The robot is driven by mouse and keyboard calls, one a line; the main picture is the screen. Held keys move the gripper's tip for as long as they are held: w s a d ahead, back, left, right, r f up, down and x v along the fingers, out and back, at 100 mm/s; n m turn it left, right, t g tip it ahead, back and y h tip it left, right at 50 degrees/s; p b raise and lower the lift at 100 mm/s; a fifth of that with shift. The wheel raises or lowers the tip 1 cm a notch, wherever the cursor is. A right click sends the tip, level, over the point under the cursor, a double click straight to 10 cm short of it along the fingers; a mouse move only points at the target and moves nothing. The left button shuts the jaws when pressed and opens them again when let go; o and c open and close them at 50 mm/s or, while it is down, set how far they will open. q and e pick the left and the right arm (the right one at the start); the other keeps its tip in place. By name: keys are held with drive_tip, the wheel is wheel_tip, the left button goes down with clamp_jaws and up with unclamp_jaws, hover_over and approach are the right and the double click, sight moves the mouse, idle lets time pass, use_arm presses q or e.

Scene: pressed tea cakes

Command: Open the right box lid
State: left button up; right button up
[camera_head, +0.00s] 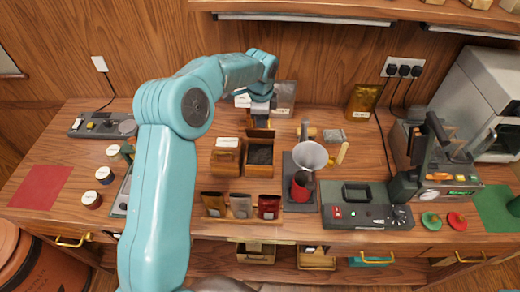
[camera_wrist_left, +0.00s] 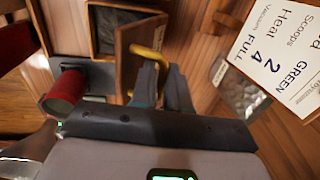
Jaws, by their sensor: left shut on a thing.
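The right box (camera_head: 260,170) is wooden and shows its dark inside. Its lid (camera_head: 260,133) stands raised at the back edge of the opening. In the left wrist view, the lid (camera_wrist_left: 128,45) is a wooden panel on edge beside the dark box inside (camera_wrist_left: 108,28). A yellow handle (camera_wrist_left: 150,60) is on the lid's outer face. My left gripper (camera_head: 261,116) is above and behind the box; in the wrist view its fingers (camera_wrist_left: 160,80) are shut at the handle. My right gripper is not in view.
The left box (camera_head: 226,158), closed with a white label, stands close beside. Three pouches (camera_head: 240,206) stand in front. A funnel (camera_head: 310,155) over a red canister (camera_head: 301,187) is to the right. A printed card (camera_wrist_left: 285,55) is near my left gripper in the wrist view.

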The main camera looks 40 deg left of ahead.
use_arm(q)
drive_tip(key=shift+r, duration=0.15)
drive_tip(key=shift+w+a, duration=0.6)
drive_tip(key=shift+w, duration=0.35)
drive_tip(key=shift+w+a+f, duration=0.15)
drive_tip(key=shift+w+a, duration=0.15)
drive_tip(key=shift+w, duration=0.2)
drive_tip(key=shift+w+a+f, duration=0.15)
drive_tip(key=shift+w+a, duration=0.15)
drive_tip(key=shift+w, duration=0.15)
